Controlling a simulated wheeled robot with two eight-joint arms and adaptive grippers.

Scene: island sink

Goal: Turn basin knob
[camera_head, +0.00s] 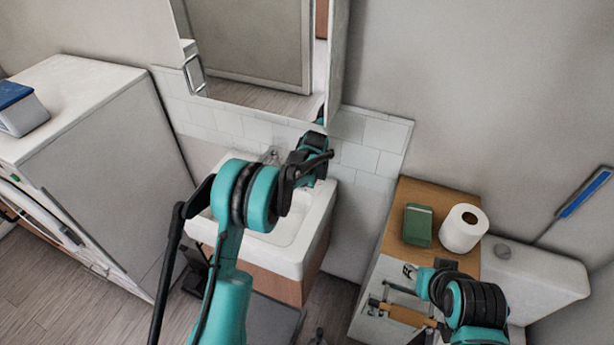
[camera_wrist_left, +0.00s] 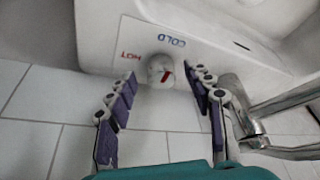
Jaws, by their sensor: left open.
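The basin knob (camera_wrist_left: 160,68) is a small round pale knob with a red mark, on the white basin ledge beside the printed words HOT and COLD. My left gripper (camera_wrist_left: 161,82) is open, with one purple-padded finger on each side of the knob. Contact with the knob cannot be told. In the head view my left arm reaches over the white basin (camera_head: 293,262), with the left gripper (camera_head: 312,160) at its back edge by the wall. The knob is hidden there. My right arm shows at the lower right; its fingers cannot be made out clearly.
A metal faucet (camera_wrist_left: 242,110) stands close beside the right finger in the wrist view. A mirror cabinet (camera_head: 262,45) hangs just above the left gripper. A wooden-topped cabinet (camera_head: 405,190) at right carries a green box (camera_head: 418,225) and a paper roll (camera_head: 464,230).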

